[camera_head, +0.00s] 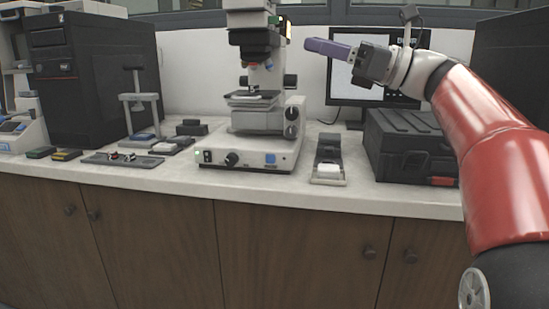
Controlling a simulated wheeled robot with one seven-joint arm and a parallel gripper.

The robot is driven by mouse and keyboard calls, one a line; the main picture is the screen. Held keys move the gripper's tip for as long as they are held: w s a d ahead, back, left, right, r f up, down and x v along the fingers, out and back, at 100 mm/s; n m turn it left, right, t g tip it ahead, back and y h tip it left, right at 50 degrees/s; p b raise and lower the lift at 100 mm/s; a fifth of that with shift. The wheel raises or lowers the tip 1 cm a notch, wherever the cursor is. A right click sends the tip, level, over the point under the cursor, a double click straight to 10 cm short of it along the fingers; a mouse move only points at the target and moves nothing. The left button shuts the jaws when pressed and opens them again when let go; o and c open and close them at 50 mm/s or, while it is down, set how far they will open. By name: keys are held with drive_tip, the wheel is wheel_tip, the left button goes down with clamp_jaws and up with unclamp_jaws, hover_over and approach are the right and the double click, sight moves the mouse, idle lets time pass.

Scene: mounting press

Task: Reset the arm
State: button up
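My gripper (312,45), with long purple fingers, is raised well above the counter and points left. It is in front of the monitor (345,100) and just right of the microscope's upper part. The fingers are seen from the side and overlap, so their gap is hidden. No held object is visible. My red and white arm reaches in from the right edge. A small grey stand (140,100), perhaps the mounting press, stands at the left of the counter.
A large microscope (262,115) stands mid-counter. A small dark-and-white device (328,160) is to its right, then a black case (408,145). A black tower (95,80) and a flat tray (122,159) with small pieces are at left. The counter's front strip is clear.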

drive_tip(key=s+a+f+n+h, duration=0.25)
drive_tip(key=s+f+h, duration=0.25)
drive_tip(key=f, duration=0.6)
drive_tip(key=s+a+f+n+h, duration=0.1)
drive_tip(key=s+f+n+h, duration=0.4)
drive_tip(key=f, duration=0.7)
drive_tip(key=s+d+f+n+h, duration=0.5)
drive_tip(key=s+f+n, duration=0.1)
drive_tip(key=f, duration=0.4)
drive_tip(key=s+d+f+n+h, duration=0.5)
drive_tip(key=s+f+n, duration=0.1)
drive_tip(key=f, duration=0.4)
drive_tip(key=shift+s+d+f+n, duration=0.25)
drive_tip(key=shift+s+f+n, duration=0.15)
drive_tip(key=shift+s, duration=0.25)
